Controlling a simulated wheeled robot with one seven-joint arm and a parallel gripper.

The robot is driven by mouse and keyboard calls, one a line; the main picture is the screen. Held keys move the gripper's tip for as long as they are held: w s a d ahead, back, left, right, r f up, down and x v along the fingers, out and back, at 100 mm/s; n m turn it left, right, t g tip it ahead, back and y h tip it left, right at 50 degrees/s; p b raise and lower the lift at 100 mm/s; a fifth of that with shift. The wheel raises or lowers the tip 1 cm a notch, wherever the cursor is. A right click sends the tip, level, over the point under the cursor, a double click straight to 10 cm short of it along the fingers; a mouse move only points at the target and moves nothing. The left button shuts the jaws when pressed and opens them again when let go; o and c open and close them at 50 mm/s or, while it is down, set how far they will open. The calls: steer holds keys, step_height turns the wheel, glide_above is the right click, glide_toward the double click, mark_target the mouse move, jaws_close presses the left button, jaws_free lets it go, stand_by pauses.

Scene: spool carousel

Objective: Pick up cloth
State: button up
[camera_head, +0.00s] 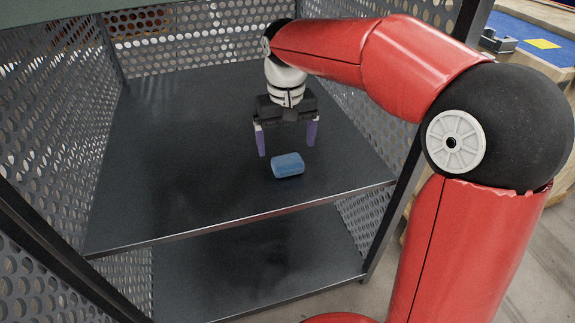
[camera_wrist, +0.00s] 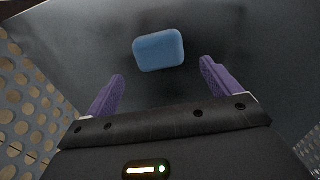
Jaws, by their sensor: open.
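The cloth (camera_head: 288,166) shows as a small blue rounded block on the dark upper shelf, near its front right part. It also shows in the wrist view (camera_wrist: 158,50), at the upper middle, beyond and between the lines of the fingertips. My gripper (camera_head: 288,145) has two purple fingers, spread apart and empty. In the head view it points down just above and behind the cloth. In the wrist view the fingertips (camera_wrist: 162,70) lie on either side of the cloth with gaps. I see no contact with it.
The dark shelf (camera_head: 180,150) is otherwise bare, with perforated metal walls (camera_head: 185,35) at its back and sides. A lower shelf (camera_head: 260,265) lies beneath its front edge. A blue-topped table (camera_head: 535,35) stands outside at the upper right.

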mark_target(286, 156)
step_height(286, 156, down, 5)
steer(key=shift+b, duration=0.7)
steer(key=c, duration=1.1)
steer(key=shift+r, duration=0.15)
steer(key=shift+c, duration=0.2)
